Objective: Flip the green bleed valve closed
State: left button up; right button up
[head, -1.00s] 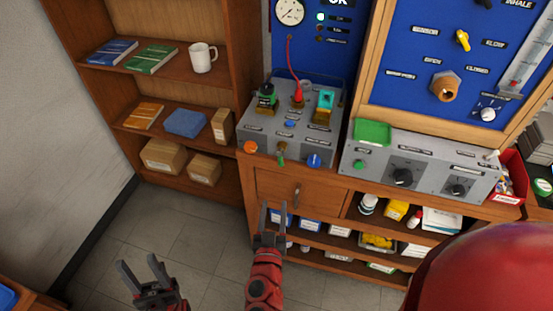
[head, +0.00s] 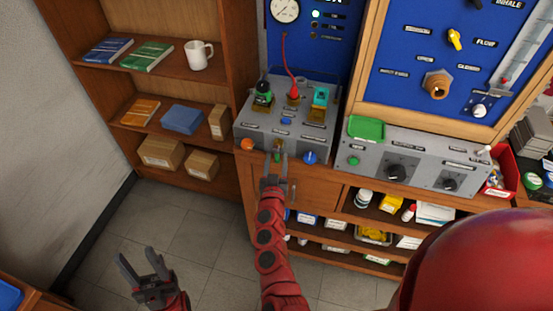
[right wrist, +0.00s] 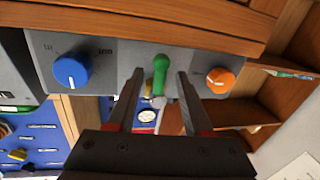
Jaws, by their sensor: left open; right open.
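The green bleed valve (head: 278,157) is a small green lever on the front face of the grey test box (head: 262,134), between an orange knob (head: 247,144) and a blue knob (head: 310,157). In the right wrist view the green lever (right wrist: 160,72) stands between the two spread fingers of my right gripper (right wrist: 159,78), with a visible gap on each side. My right gripper is open in front of the box and holds nothing. My left gripper (head: 140,272) is open and empty, low over the floor at the lower left, far from the box.
The blue knob (right wrist: 70,71) and orange knob (right wrist: 220,79) flank my right fingers in the wrist view. A second grey control box (head: 418,160) stands to the right. Shelves (head: 170,70) hold books, a mug and boxes at the left.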

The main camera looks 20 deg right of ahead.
grip_shut()
dwell(0.3)
jog(key=shift+f+m+b, duration=0.15)
jog(key=shift+m+b, duration=0.15)
jog(key=shift+b, duration=0.15)
jog(key=shift+w+a, duration=0.1)
jog(key=shift+m, duration=0.3)
grip_release()
jog(key=shift+r, duration=0.2)
